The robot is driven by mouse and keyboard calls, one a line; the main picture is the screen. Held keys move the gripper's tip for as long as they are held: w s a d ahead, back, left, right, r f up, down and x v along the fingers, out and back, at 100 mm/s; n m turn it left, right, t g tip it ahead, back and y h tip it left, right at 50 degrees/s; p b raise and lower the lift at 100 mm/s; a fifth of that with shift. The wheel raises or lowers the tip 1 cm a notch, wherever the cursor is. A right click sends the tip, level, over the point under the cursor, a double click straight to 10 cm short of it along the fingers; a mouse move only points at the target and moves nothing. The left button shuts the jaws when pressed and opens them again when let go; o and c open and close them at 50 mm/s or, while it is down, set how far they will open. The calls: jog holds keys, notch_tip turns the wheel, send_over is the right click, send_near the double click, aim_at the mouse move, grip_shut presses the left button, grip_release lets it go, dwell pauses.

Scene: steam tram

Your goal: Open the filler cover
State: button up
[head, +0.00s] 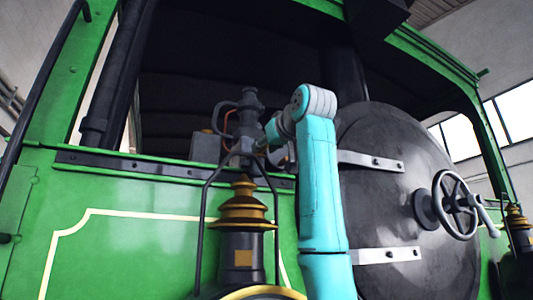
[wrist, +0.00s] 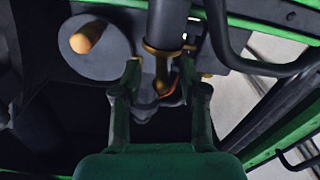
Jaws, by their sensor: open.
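A grey round piece (wrist: 97,48) with a tan knob (wrist: 87,38) shows at the upper left of the wrist view. It may be the filler cover, but I cannot tell for sure. My gripper (wrist: 160,70) is open, with its fingers to the right of that piece. A dark upright pipe with a brass collar (wrist: 163,50) shows beyond and between the fingertips; contact cannot be told. In the head view my gripper (head: 254,147) is small and partly lost against the dark fitting (head: 247,115) above the green panel.
A grey box (head: 206,147) stands left of the fitting. A brass-ringed lamp-like fitting (head: 242,210) with dark rods stands in front. The round black boiler door (head: 400,210) with its handwheel (head: 455,205) is to the right. A curved dark pipe (wrist: 250,65) passes right of the fingers.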

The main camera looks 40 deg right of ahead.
jog(key=shift+w, duration=0.45)
jog(key=shift+d, duration=0.1)
grip_shut()
jog(key=shift+f, duration=0.1)
